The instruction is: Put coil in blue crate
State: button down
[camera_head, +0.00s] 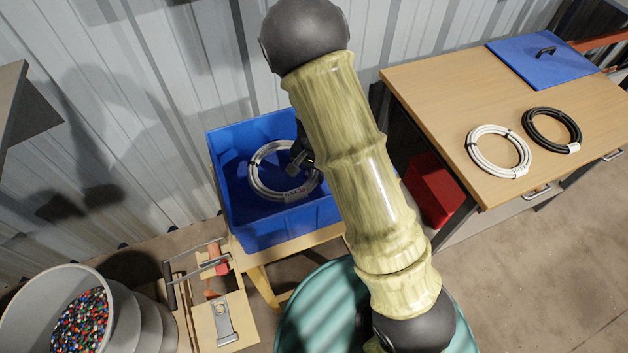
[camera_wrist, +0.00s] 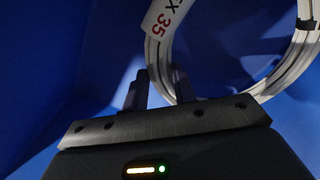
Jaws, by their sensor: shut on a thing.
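A white coil (camera_head: 256,180) with a printed label is inside the blue crate (camera_head: 258,238) in the head view. My gripper (camera_head: 301,158) reaches into the crate and is shut on the coil's ring; my arm hides part of the crate's right side. In the wrist view, the coil (camera_wrist: 262,90) shows close up with its white label, and my gripper's fingers (camera_wrist: 160,90) are at the ring's lower left edge. The blue crate wall (camera_wrist: 60,60) fills the background. I cannot tell whether the coil touches the crate floor.
The crate stands on a small wooden stand. On the wooden table (camera_head: 440,100) lie another white coil (camera_head: 476,151), a black coil (camera_head: 539,134) and a blue lid (camera_head: 520,70). A red bin (camera_head: 432,188) is under the table. A bucket of coloured granules (camera_head: 30,300) and a teal drum (camera_head: 310,310) stand in front.

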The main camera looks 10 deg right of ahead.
jog(key=shift+f, duration=1.95)
jog(key=c, duration=1.1)
grip_release()
jog(key=shift+r, duration=0.1)
notch_tip(320, 180, up, 12)
jog(key=shift+p, duration=0.4)
